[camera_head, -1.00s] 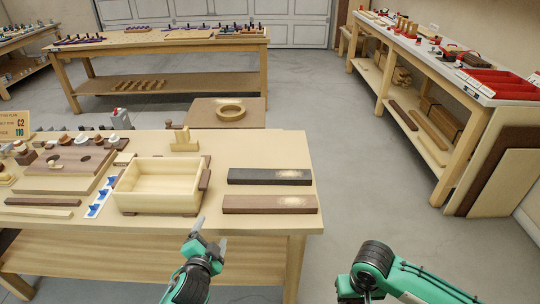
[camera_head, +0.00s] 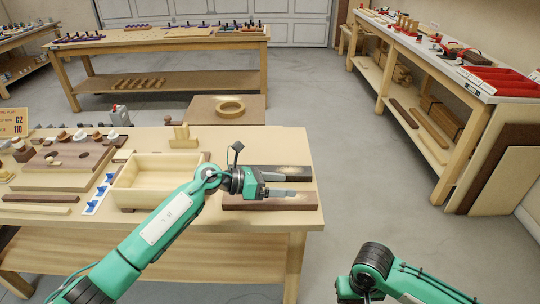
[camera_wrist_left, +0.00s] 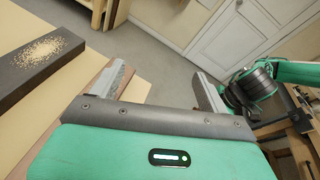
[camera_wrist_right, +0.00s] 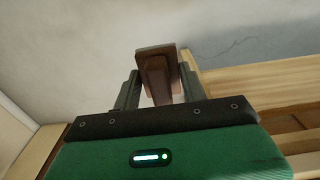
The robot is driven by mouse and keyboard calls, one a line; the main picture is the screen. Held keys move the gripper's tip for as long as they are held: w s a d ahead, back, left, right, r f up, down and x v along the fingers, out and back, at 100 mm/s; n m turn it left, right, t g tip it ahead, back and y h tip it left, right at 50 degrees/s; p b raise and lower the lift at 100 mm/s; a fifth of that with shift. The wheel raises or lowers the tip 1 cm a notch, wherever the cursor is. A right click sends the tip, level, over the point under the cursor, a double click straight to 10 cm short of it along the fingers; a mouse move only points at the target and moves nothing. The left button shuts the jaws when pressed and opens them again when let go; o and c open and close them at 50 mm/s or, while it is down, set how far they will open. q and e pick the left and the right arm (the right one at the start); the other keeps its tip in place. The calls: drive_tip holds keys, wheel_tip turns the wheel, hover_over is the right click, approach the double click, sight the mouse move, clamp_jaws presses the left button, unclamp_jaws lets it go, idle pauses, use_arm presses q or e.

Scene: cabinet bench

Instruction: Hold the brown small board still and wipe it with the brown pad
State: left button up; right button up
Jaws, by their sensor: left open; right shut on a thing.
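The brown small board (camera_head: 307,202) lies flat near the front right of the bench, with a pale dusty patch on top. My left gripper (camera_head: 288,185) is open over or beside this board, and its arm crosses from the left. I cannot tell whether its fingers touch the board. In the left wrist view part of the brown board (camera_wrist_left: 107,82) shows behind one finger, with the open jaws (camera_wrist_left: 165,82) empty between. My right gripper (camera_wrist_right: 158,84) is shut on the brown pad (camera_wrist_right: 156,62) in the right wrist view. That gripper is outside the head view.
A dark board (camera_head: 300,171) with a dusty patch lies just behind the brown one; it also shows in the left wrist view (camera_wrist_left: 30,70). A wooden box (camera_head: 130,193) stands left of my left gripper. Open floor (camera_head: 370,190) lies right of the bench.

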use_arm(q)
drive_tip(key=w+a+f+m+g+y, duration=0.2)
drive_tip(key=w+a+f+m+y, duration=0.15)
drive_tip(key=a+y, duration=0.25)
use_arm(e)
drive_tip(key=shift+f, duration=0.25)
use_arm(q)
drive_tip(key=m+y, duration=0.2)
drive_tip(key=y, duration=0.4)
approach(231, 197)
use_arm(e)
drive_tip(key=shift+s+f+b, duration=0.1)
drive_tip(key=shift+f+b, duration=0.1)
drive_tip(key=shift+b, duration=0.1)
use_arm(q)
drive_tip(key=b+x, duration=0.5)
drive_tip(key=x, duration=0.4)
drive_tip(key=shift+f+b, duration=0.35)
drive_tip(key=shift+b, duration=0.05)
use_arm(e)
wheel_tip(231, 197, down, 6)
drive_tip(key=shift+r, duration=0.1)
drive_tip(key=shift+r, duration=0.1)
